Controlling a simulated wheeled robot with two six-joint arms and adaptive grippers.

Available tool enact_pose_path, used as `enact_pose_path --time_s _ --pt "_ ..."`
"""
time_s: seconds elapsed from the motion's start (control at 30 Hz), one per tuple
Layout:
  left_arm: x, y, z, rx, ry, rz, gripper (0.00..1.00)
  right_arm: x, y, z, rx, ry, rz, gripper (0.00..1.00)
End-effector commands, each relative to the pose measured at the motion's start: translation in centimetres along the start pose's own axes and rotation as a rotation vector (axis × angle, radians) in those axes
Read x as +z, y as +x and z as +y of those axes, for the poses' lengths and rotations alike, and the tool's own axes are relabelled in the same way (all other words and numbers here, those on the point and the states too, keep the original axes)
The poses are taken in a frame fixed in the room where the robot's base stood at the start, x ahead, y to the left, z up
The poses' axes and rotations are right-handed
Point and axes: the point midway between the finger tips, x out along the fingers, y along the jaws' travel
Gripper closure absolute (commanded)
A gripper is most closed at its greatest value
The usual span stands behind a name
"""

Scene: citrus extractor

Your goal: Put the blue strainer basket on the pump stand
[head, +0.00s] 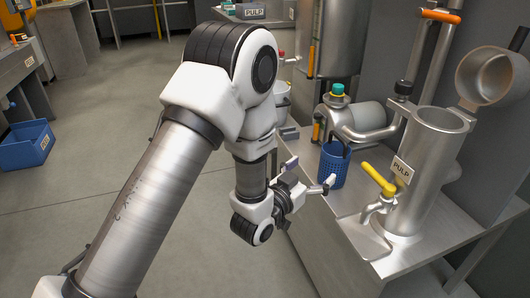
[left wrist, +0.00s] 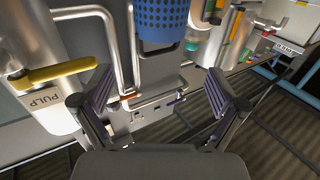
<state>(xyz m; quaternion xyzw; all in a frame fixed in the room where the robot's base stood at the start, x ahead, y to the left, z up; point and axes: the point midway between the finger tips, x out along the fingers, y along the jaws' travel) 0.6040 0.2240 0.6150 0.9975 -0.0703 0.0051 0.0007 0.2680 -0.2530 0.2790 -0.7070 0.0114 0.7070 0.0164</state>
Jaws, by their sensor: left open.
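The blue strainer basket (head: 333,166), perforated and with a dark handle, appears upright at the near-left edge of the steel stand (head: 345,205), beside the pump (head: 360,117). My left gripper (head: 308,174) is at the basket's left, with one fingertip overlapping its lower front in the head view. In the left wrist view the basket (left wrist: 161,22) is at the top middle, beyond the spread fingers of the left gripper (left wrist: 158,82). The gripper is open and empty. I cannot tell whether a fingertip touches the basket. My right gripper is out of view.
A steel cylinder (head: 427,175) labelled PULP, with its lid (head: 492,78) swung open, stands right of the basket. A yellow-handled tap (head: 378,180) projects from it towards the basket. Pipes and valves crowd behind. Open floor lies left, with a blue bin (head: 26,145) farther off.

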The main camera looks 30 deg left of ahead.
Motion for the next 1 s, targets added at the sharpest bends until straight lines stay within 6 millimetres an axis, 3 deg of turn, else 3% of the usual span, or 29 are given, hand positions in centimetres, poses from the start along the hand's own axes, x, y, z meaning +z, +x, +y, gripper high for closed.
enact_pose_path --time_s 0.07,0.13,0.17,0.27,0.3,0.37,0.4,0.5,0.6,0.7,1.0 --pt "0.5 -0.1 0.0 -0.001 -0.001 -0.014 0.04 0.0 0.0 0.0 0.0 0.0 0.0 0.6" --pt "2.7 -0.6 -0.1 -0.007 -0.007 -0.081 0.04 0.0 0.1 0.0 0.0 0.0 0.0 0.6" --pt "4.2 -1.0 -0.1 -0.011 -0.011 -0.13 0.04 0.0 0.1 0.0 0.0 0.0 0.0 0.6" --pt "12.3 -4.4 -0.2 -0.035 -0.032 -0.394 0.04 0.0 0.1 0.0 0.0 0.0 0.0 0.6" --pt "16.1 -6.7 -0.2 -0.047 -0.044 -0.531 0.04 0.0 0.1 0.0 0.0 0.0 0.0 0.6" --pt "21.7 -11.3 0.0 -0.066 -0.064 -0.752 0.04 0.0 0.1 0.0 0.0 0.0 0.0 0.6" --pt "24.9 -14.8 0.1 -0.079 -0.078 -0.9 0.04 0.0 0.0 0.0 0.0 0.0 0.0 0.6" --pt "30.4 -23.8 0.8 -0.107 -0.11 -1.229 0.04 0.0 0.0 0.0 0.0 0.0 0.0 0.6" --pt "32.6 -30.5 1.5 -0.127 -0.133 -1.458 0.04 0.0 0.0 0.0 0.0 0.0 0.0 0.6" --pt "33.3 -33.7 1.8 -0.137 -0.145 -1.566 0.04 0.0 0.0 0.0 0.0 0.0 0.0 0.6" --pt "33.3 -34.1 1.9 -0.138 -0.147 -1.58 0.04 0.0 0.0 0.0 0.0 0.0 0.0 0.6"
